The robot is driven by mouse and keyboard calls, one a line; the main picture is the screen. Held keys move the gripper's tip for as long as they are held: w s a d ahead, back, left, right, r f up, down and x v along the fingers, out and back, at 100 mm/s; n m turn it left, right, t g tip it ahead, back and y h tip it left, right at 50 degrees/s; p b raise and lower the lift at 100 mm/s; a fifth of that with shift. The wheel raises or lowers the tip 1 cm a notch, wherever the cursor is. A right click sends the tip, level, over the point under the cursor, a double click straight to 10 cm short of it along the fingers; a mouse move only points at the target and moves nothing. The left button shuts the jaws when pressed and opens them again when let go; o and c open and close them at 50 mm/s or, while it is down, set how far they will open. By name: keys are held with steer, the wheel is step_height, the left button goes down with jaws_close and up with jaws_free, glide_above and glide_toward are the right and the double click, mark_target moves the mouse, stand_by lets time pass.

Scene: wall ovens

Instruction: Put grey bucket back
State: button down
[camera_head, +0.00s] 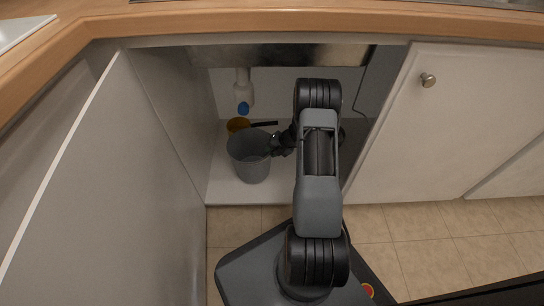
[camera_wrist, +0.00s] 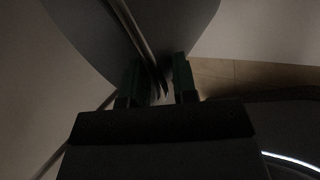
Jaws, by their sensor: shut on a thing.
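The grey bucket (camera_head: 247,152) is upright, within the opening of the under-counter cabinet, near the left and front of its white floor (camera_head: 222,190). I cannot tell whether its base touches that floor. My gripper (camera_head: 273,147) is at the bucket's right side, shut on its rim. In the wrist view, the bucket (camera_wrist: 95,30) fills the upper part, and its rim runs down between the two fingers of my gripper (camera_wrist: 158,78). My arm hides the right part of the cabinet's inside.
The open left door (camera_head: 125,180) and the white right door (camera_head: 440,120) flank the opening. A wooden counter (camera_head: 270,22) runs above.

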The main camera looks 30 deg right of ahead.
step_height(320, 180, down, 3)
steer(key=shift+r+b, duration=0.2)
steer(key=shift+b, duration=0.25)
steer(key=c, duration=0.9)
jaws_free()
steer(key=shift+s, duration=0.1)
steer(key=shift+r, duration=0.15)
